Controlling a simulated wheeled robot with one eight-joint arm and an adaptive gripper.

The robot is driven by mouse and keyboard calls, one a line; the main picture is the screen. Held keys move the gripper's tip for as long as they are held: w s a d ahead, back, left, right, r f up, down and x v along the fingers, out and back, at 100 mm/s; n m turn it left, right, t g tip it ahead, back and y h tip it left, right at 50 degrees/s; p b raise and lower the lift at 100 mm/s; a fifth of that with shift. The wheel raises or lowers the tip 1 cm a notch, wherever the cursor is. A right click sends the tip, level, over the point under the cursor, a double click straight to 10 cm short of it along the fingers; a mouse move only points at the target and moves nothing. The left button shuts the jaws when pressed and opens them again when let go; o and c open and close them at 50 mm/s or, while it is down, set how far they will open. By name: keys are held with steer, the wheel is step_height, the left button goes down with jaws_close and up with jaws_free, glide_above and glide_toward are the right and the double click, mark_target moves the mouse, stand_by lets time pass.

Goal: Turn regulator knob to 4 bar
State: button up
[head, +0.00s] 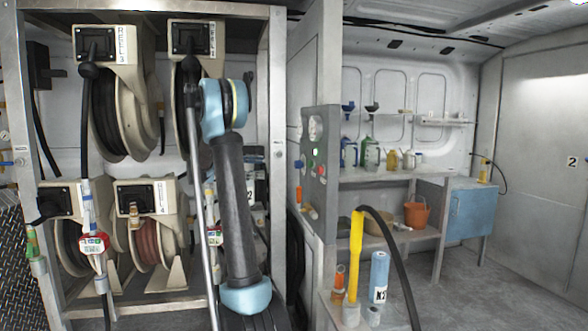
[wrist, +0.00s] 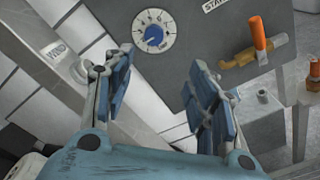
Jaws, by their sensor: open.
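The regulator knob (wrist: 153,36) is a blue knob on a round white dial with dark marks, set on a grey panel in the upper middle of the wrist view. The marks and the pointer are too small to read surely. My gripper (wrist: 163,60) is open, its two blue-padded fingers reaching up from below the dial, one to the lower left and one to the lower right. Nothing is between the fingers, and they appear apart from the knob. In the head view, the panel (head: 334,150) stands right of the reels, seen at an angle; my gripper is not clearly visible there.
An orange-handled valve (wrist: 259,42) sticks out right of the dial. A reel rack (head: 277,100) stands left of the panel. A yellow pipe (head: 355,255) with a black hose and a blue cylinder (head: 379,275) stand at lower right. Floor at the right is clear.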

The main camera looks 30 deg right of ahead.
mark_target(296, 165)
steer(key=x, duration=1.1)
steer(key=w+r+x, duration=0.1)
steer(key=x, duration=0.5)
steer(key=shift+d, duration=0.15)
steer(key=shift+c, duration=0.4)
steer(key=c, duration=1)
